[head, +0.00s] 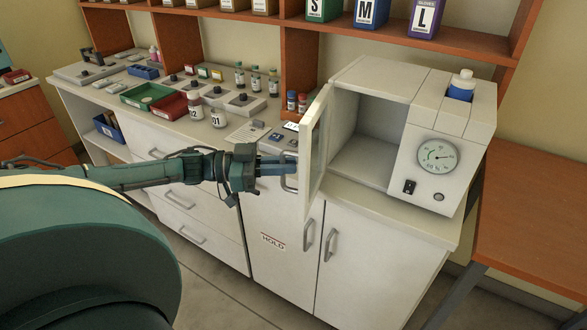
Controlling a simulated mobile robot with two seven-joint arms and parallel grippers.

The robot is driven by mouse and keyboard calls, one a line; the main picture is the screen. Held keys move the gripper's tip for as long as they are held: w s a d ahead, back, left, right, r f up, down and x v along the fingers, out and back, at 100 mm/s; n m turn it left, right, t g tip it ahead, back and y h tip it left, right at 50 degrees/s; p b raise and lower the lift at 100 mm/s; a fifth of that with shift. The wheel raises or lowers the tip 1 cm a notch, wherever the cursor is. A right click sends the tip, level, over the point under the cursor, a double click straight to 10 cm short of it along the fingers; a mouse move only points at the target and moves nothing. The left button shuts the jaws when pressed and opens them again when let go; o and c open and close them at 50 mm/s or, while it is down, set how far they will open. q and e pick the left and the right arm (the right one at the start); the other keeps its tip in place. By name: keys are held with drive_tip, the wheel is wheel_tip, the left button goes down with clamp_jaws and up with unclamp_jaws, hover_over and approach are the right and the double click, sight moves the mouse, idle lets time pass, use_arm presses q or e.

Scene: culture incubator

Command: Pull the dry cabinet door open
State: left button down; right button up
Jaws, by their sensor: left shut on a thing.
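The dry cabinet (377,83) is a white box with a round dial on its right front, standing on the counter. Its glazed door (315,148) is swung open to the left and stands out over the counter's front edge. The empty chamber (365,145) shows. My left gripper (288,174) is at the outer side of the door, shut on the door handle (289,184); the fingers partly hide the handle. My right gripper is not in view.
A white bottle with blue (460,86) sits in the cabinet's top right. Left on the counter (246,132) are bottles, a green tray (147,95) and a red tray (170,105). Shelves with boxes hang above. An orange-brown table (535,210) stands at right. Floor shows in front.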

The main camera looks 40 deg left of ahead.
use_arm(q)
drive_tip(key=shift+a, duration=0.7)
drive_tip(key=c, duration=1.6)
unclamp_jaws()
drive_tip(key=shift+w, duration=0.1)
drive_tip(key=shift+c, duration=0.2)
drive_tip(key=p+v, duration=0.3)
drive_tip(key=v, duration=1)
drive_tip(key=shift+a, duration=0.1)
